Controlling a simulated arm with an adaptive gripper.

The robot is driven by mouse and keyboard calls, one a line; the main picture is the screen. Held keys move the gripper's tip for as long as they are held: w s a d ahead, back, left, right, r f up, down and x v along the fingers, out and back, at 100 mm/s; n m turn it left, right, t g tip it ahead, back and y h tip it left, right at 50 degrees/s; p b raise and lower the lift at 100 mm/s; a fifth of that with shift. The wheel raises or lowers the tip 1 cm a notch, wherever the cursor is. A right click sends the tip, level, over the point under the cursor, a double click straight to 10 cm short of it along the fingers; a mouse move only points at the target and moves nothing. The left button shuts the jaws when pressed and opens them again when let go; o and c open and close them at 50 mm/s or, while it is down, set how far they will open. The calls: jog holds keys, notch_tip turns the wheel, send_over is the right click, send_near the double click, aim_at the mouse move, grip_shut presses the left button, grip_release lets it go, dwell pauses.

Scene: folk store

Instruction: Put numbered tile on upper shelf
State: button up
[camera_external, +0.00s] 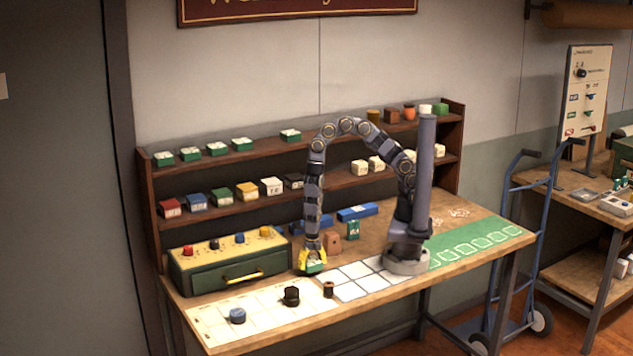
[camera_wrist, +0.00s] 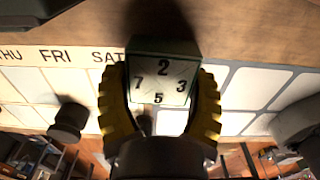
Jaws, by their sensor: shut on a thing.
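A green tile with a pale top bearing the numbers 2, 7, 3 and 5 (camera_wrist: 161,78) is between the yellow fingers of my gripper (camera_wrist: 160,105) in the wrist view. In the external view my gripper (camera_external: 313,259) points down at the table, shut on the tile (camera_external: 315,267), low over or on the bench near the pale grid. I cannot tell whether the tile touches the surface. The upper shelf (camera_external: 263,141) of the brown rack holds several green, white-topped tiles (camera_external: 217,148) at left and small objects at right, with a bare stretch between.
The lower shelf (camera_external: 330,186) holds several coloured blocks. A green drawer box (camera_external: 230,275) stands left of my gripper. A black knob-like piece (camera_external: 291,296), a brown spool (camera_external: 328,290) and a blue round piece (camera_external: 237,316) stand in front. A brown block (camera_external: 333,243) is close behind.

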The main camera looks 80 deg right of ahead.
aim_at(312, 262)
jog(key=shift+f, duration=1)
jog(key=shift+f, duration=0.2)
jog(key=o, duration=1.1)
jog(key=shift+r, duration=0.1)
jog(key=r, duration=0.6)
jog(key=shift+a+r, duration=0.25)
jog(key=shift+a, duration=0.1)
jog(key=shift+r, duration=0.6)
